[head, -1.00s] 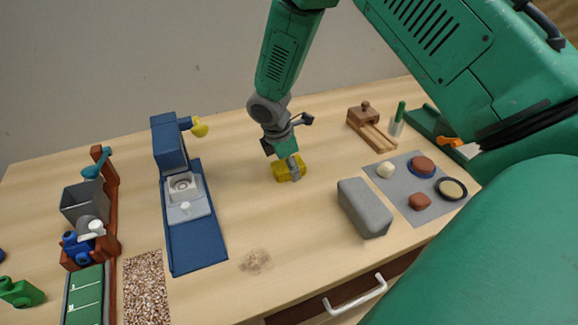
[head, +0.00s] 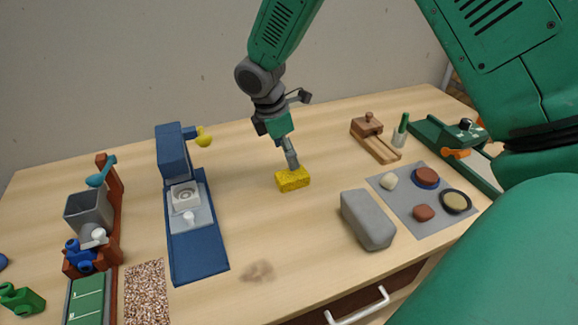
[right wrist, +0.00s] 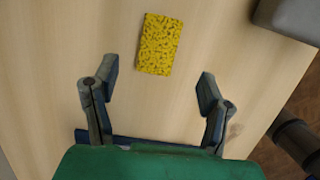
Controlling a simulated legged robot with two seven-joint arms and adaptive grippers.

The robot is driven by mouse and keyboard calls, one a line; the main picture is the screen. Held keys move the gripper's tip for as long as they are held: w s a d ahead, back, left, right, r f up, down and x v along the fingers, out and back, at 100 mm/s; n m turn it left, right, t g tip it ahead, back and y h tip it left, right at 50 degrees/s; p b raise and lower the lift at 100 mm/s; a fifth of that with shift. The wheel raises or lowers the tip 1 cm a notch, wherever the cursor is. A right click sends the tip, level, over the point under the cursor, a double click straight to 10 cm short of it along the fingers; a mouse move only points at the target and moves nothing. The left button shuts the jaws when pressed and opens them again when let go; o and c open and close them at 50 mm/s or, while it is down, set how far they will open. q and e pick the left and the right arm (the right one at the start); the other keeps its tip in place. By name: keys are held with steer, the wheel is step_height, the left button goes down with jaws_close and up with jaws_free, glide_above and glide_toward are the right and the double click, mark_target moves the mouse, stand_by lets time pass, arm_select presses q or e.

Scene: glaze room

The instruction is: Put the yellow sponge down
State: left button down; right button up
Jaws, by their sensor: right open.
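The yellow sponge (head: 293,181) lies flat on the wooden table, between the blue stand and the grey block. It also shows in the right wrist view (right wrist: 159,44), beyond the fingertips with bare wood around it. My right gripper (head: 290,161) is above the sponge in the head view. In the right wrist view its two fingers (right wrist: 155,88) are spread apart with nothing between them, and the sponge is clear of both. My left gripper is not in view.
A grey block (head: 368,219) stands to the right of the sponge, near a grey mat (head: 402,207) with several small items. A blue stand (head: 196,240) is to the left. A brown smudge (head: 257,271) marks the table in front. Bare wood surrounds the sponge.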

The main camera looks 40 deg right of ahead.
steer(key=shift+w+a+r, duration=0.1)
steer(key=shift+a+r, duration=0.05)
steer(key=shift+r, duration=0.5)
steer(key=shift+o, duration=1.1)
steer(key=shift+a+r, duration=0.15)
steer(key=shift+r, duration=0.2)
steer(key=o, duration=0.5)
steer(key=shift+r, duration=0.15)
steer(key=m+t+y+b, duration=0.1)
steer(key=m+t, duration=0.4)
steer(key=m, duration=1.3)
glide_toward(293, 175)
steer(key=b+x, duration=0.2)
steer(key=x, duration=0.3)
steer(key=shift+w+f, duration=0.1)
steer(key=shift+f, duration=0.15)
steer(key=b+x, duration=0.1)
steer(key=x, duration=0.4)
steer(key=shift+w+f, duration=0.25)
steer(key=shift+f, duration=0.1)
steer(key=shift+r, duration=0.1)
